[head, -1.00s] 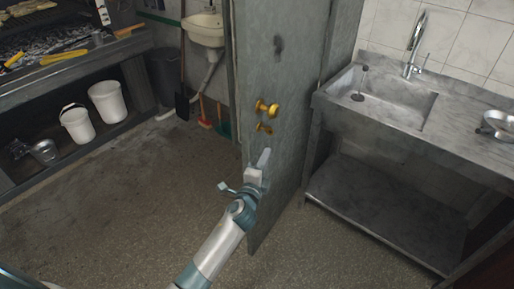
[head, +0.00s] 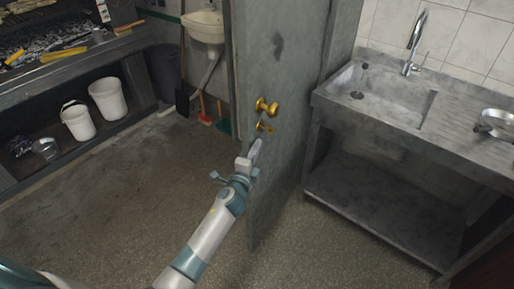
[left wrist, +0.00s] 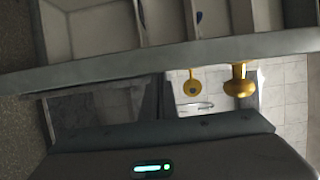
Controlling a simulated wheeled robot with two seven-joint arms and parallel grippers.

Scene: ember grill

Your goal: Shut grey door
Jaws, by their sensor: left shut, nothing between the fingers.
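The grey door (head: 283,130) stands open in the middle of the head view, turned nearly edge-on between the grill area and the sink. It carries a brass knob (head: 266,107) with a small brass key fitting (head: 264,127) below. My left gripper (head: 256,148) is shut and empty, in front of the door's face just below the brass fittings. I cannot tell whether it touches the door. In the left wrist view the door's edge (left wrist: 120,65) crosses the picture, with the brass knob (left wrist: 240,82) at right. My right gripper is not in view.
A steel sink bench (head: 375,105) with a lower shelf stands right of the door. A grill counter with white buckets (head: 107,99) on its shelf is at left. A small basin (head: 205,27) and long-handled tools are behind. The floor (head: 130,200) at left is clear.

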